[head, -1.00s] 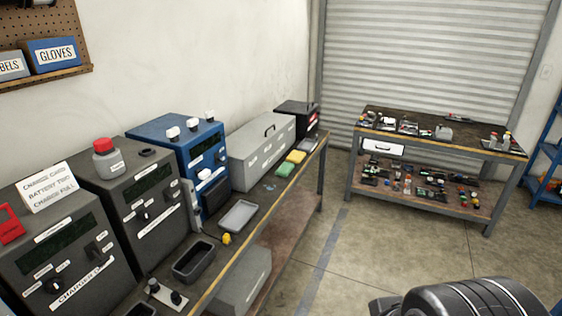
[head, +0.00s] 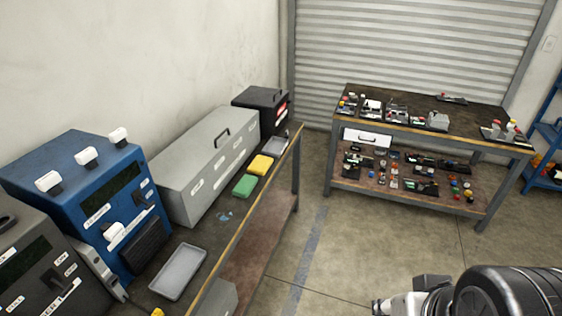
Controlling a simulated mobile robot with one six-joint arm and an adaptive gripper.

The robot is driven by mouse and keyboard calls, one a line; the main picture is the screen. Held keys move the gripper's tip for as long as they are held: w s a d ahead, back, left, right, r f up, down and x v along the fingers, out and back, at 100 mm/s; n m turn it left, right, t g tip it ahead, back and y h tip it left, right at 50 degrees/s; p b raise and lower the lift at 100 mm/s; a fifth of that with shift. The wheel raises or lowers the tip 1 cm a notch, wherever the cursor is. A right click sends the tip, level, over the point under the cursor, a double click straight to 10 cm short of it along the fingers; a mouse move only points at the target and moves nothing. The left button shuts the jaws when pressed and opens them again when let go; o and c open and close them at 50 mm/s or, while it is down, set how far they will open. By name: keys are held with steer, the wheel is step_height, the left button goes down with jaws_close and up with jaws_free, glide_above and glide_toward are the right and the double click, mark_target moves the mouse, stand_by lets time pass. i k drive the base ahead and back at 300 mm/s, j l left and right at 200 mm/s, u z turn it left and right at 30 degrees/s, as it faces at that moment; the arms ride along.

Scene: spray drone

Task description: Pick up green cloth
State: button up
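The green cloth (head: 244,186) is a small folded pad. It lies flat on the left workbench, in front of the long grey case and beside the yellow cloth (head: 261,165). My arm shows at the lower right of the head view, out over the floor and well apart from the cloth. The fingertips of my gripper cannot be made out, so its opening is hidden.
The grey case (head: 208,165) stands behind the cloths, with a black box (head: 262,105) beyond it. A blue charger unit (head: 90,200) and a grey tray (head: 179,271) are nearer. A second workbench (head: 478,117) stands at right; floor between is clear.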

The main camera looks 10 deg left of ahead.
mark_target(244, 187)
steer(key=i+l, duration=0.1)
steer(key=i, duration=0.8)
steer(key=i+l, duration=0.1)
steer(key=i, duration=0.85)
steer(key=i+u, duration=0.2)
steer(key=u, duration=0.2)
steer(key=i+u, duration=0.2)
steer(key=u, duration=0.2)
steer(key=i+u, duration=0.2)
steer(key=u, duration=0.2)
steer(key=i+l+u, duration=0.15)
steer(key=u, duration=0.25)
steer(key=i+l+u, duration=0.2)
steer(key=u, duration=0.2)
